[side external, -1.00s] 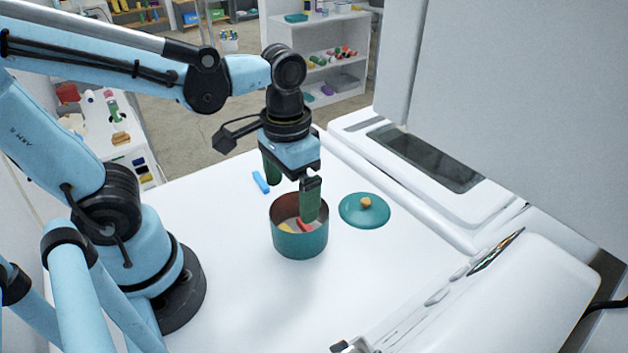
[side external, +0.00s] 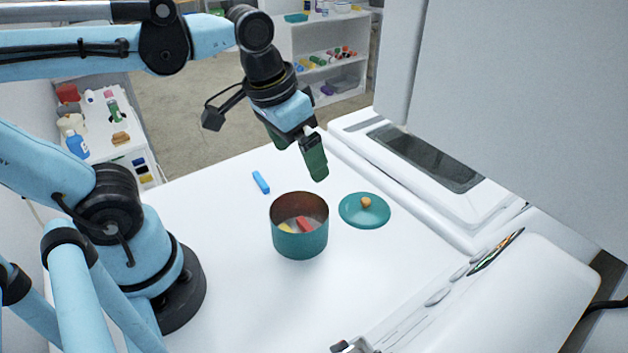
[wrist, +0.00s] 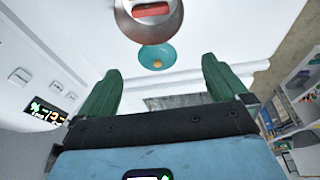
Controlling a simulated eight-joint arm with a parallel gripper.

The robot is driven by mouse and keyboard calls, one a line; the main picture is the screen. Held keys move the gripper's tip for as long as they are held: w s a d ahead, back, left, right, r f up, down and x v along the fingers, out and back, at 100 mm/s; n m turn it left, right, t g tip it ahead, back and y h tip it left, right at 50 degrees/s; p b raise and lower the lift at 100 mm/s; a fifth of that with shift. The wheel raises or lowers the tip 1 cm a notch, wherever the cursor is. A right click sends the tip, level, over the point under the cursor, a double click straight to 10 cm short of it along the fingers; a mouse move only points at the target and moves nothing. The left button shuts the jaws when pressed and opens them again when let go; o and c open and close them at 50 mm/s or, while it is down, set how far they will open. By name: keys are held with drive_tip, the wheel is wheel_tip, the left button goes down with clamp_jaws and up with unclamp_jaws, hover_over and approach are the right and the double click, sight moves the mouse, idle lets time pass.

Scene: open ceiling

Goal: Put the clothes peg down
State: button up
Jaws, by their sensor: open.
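A green pot (side external: 300,243) stands open on the white table. Inside it lie a red peg-like piece (side external: 304,224) and a yellow piece (side external: 286,227); I cannot tell for sure which piece is the clothes peg. In the wrist view, the red piece (wrist: 152,10) shows inside the pot (wrist: 122,24). A blue bar-shaped piece (side external: 261,182) lies on the table behind the pot. My gripper (side external: 315,165) is above and behind the pot, tilted, clear of it. In the wrist view its green fingers (wrist: 160,66) are wide apart with nothing between them.
A teal lid (side external: 364,211) with a wooden knob lies flat right of the pot; the lid (wrist: 155,50) also shows in the wrist view. White appliances (side external: 430,170) border the table on the right. The table left and in front of the pot is bare.

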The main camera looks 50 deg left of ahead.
drive_tip(key=shift+w+a+f+t, duration=0.55)
drive_tip(key=shift+a+f+t, duration=0.1)
drive_tip(key=shift+t, duration=0.3)
drive_tip(key=shift+w+a+f+t, duration=0.5)
drive_tip(key=shift+w+f+t, duration=0.1)
drive_tip(key=shift+t, duration=0.35)
